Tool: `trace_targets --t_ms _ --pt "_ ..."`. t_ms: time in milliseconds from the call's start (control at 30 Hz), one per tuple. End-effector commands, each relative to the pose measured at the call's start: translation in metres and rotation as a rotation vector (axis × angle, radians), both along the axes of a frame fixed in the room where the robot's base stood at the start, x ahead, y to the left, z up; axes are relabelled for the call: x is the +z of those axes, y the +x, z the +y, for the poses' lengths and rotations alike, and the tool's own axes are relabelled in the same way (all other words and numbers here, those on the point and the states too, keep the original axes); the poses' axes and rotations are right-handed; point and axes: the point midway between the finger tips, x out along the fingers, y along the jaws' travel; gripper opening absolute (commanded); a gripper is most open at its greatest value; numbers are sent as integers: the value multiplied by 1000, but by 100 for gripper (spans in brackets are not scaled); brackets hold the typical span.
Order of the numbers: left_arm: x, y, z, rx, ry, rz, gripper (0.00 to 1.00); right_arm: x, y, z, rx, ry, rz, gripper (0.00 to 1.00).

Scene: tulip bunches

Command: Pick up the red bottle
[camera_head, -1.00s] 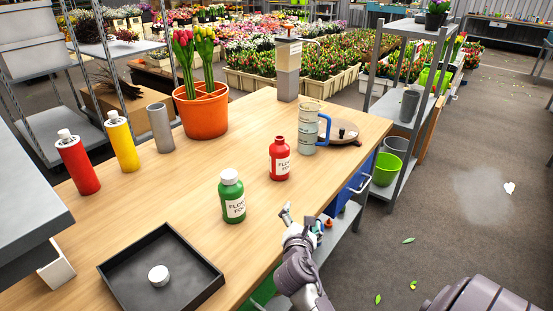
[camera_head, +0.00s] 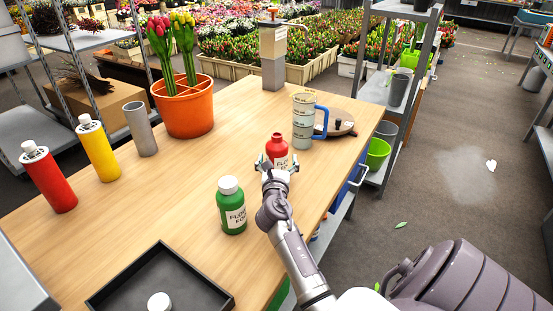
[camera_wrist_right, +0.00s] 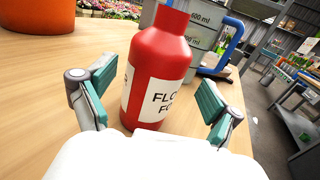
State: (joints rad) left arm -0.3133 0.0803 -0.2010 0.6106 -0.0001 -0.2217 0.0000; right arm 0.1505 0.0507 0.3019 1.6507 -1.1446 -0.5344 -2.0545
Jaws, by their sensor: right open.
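The red bottle (camera_head: 277,148) stands upright on the wooden table, with a white label; my right gripper hides its lower part in the head view. My right gripper (camera_head: 277,165) is open around the near side of the bottle, with a finger on each side; in the wrist view (camera_wrist_right: 158,100) gaps show between both fingers and the bottle. My left gripper is not in view.
A green bottle (camera_head: 231,208) stands left of my right arm. A measuring jug with a blue handle (camera_head: 303,125) stands just behind the red bottle. A dark tray (camera_head: 195,270), an orange pot (camera_head: 185,108) and red and yellow cans are further left.

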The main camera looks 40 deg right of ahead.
Motion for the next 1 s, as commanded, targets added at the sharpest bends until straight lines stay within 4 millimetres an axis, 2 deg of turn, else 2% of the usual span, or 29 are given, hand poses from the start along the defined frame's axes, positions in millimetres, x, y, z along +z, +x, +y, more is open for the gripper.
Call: trace_targets --t_ms 167,433,600,800,867,1000 --pt "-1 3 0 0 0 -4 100 0 10 -10 0 1 -1 91" --pt "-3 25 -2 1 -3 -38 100 1 37 -34 -1 1 -3 91" --pt "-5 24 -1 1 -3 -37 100 1 47 -44 0 1 -1 91" --pt "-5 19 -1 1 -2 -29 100 2 47 -44 1 1 -1 91" --pt "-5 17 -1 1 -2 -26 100 2 47 -44 0 1 -1 84" --pt "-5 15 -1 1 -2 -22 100 1 47 -44 0 1 -1 61"
